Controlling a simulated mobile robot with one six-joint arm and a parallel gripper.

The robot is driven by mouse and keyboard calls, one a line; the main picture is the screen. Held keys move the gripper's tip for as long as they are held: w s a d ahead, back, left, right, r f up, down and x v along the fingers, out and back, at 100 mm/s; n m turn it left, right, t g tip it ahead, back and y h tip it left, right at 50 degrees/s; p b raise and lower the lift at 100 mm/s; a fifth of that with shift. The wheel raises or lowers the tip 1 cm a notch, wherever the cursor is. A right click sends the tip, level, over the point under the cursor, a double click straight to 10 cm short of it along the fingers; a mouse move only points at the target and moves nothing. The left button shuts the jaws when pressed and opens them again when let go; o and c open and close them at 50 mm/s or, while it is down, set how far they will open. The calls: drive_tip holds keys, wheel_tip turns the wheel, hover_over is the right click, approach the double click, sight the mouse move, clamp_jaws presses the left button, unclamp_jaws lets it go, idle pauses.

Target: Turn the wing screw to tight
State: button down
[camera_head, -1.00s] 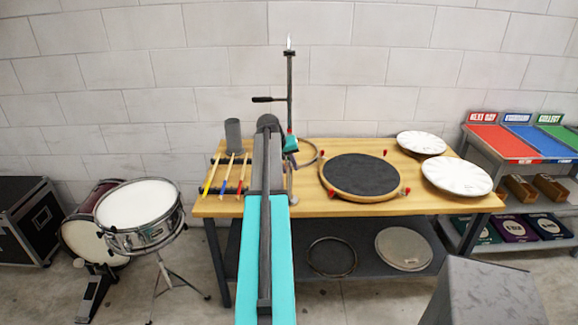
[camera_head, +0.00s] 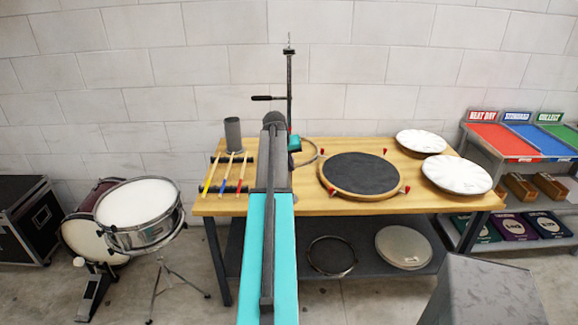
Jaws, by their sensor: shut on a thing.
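A thin dark upright post (camera_head: 289,85) stands behind my arm at the back edge of the wooden bench (camera_head: 318,203). A short bar with a black grip (camera_head: 262,98) sticks out to its left. My gripper (camera_head: 294,143) is at the foot of the visible post; only a teal and dark part of my arm's end shows beside my forearm. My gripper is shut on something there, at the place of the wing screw. The fingertips and the wing screw are hidden behind my arm, so the screw's angle cannot be seen.
A round dark pad (camera_head: 361,174) with red clamps, two white drumheads (camera_head: 420,142) and a grey cup (camera_head: 233,135) are on the bench, with several sticks in a rack (camera_head: 229,178). A snare drum (camera_head: 138,203) stands left. A grey block (camera_head: 485,295) is front right.

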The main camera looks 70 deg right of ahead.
drive_tip(key=shift+t, duration=0.3)
drive_tip(key=c, duration=1.9)
unclamp_jaws()
drive_tip(key=shift+o, duration=0.2)
drive_tip(key=shift+a+r, duration=0.1)
drive_tip(key=shift+r, duration=0.05)
drive_tip(key=b+v, duration=0.3)
drive_tip(key=v, duration=1)
drive_tip(key=shift+r, duration=0.25)
